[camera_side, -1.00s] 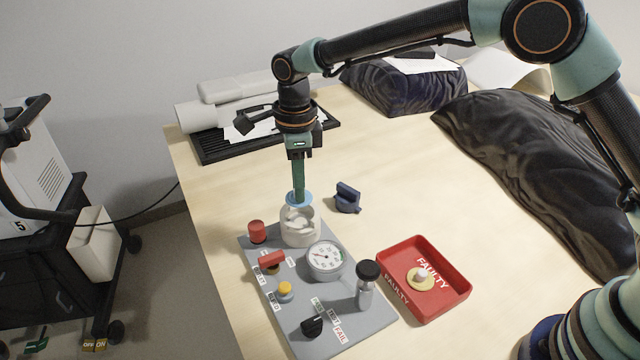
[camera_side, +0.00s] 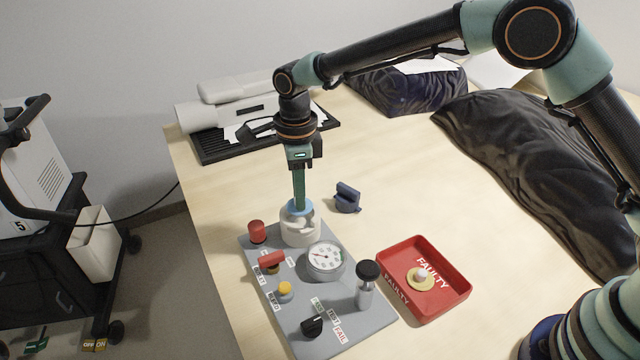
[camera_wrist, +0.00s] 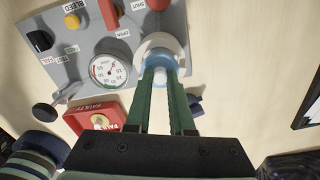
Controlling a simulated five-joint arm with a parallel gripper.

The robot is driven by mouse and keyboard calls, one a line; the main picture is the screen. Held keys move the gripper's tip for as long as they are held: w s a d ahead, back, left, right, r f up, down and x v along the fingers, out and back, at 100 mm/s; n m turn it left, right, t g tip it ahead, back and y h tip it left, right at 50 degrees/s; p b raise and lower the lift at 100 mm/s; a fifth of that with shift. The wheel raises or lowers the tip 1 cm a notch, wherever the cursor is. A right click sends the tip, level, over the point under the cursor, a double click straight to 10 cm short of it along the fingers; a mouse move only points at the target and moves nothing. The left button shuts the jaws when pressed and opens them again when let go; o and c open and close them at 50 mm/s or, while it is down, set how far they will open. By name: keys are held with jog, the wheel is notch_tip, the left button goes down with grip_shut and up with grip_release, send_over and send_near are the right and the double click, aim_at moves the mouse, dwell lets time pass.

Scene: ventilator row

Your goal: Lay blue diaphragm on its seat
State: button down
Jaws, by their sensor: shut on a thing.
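The blue diaphragm (camera_side: 299,207) is a light blue disc, partly hidden by my fingers. It sits at the top of the round white seat housing (camera_side: 300,231) on the grey panel. I cannot tell whether the disc rests fully on the seat.
The grey panel (camera_side: 345,318) bears a gauge (camera_side: 325,261), a red cap (camera_side: 257,231), a red lever, a yellow button, a black knob and a black-topped post (camera_side: 367,285). A red FAULTY tray (camera_side: 453,296) holds a cream disc (camera_side: 421,279). A dark blue part (camera_side: 347,197) stands behind the panel.

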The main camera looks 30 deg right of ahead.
jog(key=shift+f, duration=0.85)
dwell(1.1)
jog(key=shift+f, duration=0.35)
jog(key=shift+f, duration=0.7)
dwell(0.3)
jog(key=c, duration=0.7)
grip_release()
jog(key=shift+r, duration=0.1)
jog(key=shift+r, duration=3.4)
